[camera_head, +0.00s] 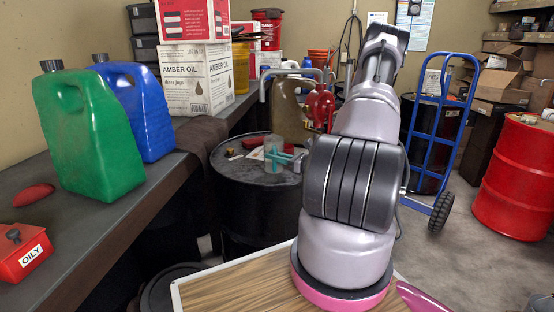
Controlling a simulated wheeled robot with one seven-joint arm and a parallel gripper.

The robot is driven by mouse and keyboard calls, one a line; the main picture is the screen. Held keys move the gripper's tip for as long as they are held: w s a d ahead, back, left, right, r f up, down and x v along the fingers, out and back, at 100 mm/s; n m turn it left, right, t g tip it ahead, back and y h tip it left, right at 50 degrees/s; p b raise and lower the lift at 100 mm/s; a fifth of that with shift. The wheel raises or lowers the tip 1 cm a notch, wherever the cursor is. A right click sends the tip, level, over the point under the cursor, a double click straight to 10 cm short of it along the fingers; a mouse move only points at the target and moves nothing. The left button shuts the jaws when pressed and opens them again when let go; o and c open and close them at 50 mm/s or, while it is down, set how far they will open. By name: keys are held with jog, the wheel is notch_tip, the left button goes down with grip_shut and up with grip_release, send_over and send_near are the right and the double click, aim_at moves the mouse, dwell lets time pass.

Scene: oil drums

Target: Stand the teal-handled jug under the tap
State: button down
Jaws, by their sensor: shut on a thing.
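A clear jug (274,148) with a teal handle (287,157) shows at the black drum's top (232,172), left of my arm. It looks upright; whether its base touches the drum top is unclear. A grey pipe (290,72) bends down at its left end, above and slightly left of the jug, and seems to belong to the red pump (319,106). I take this pipe to be the tap. My arm rises in front and covers the area right of the handle. My gripper is hidden behind it, so its hold on the handle does not show.
A red piece and other small items lie on the drum top around the jug. A green canister (90,150) and a blue canister (150,115) stand on the left bench. A blue hand truck (432,130) and a red drum (515,180) stand right, with open floor before them.

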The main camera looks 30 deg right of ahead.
jog(key=w, duration=1)
jog(key=shift+f, duration=0.2)
jog(key=shift+w, duration=0.1)
jog(key=shift+a+f, duration=0.1)
jog(key=shift+f, duration=0.45)
dwell(0.3)
jog(key=c, duration=0.7)
grip_release()
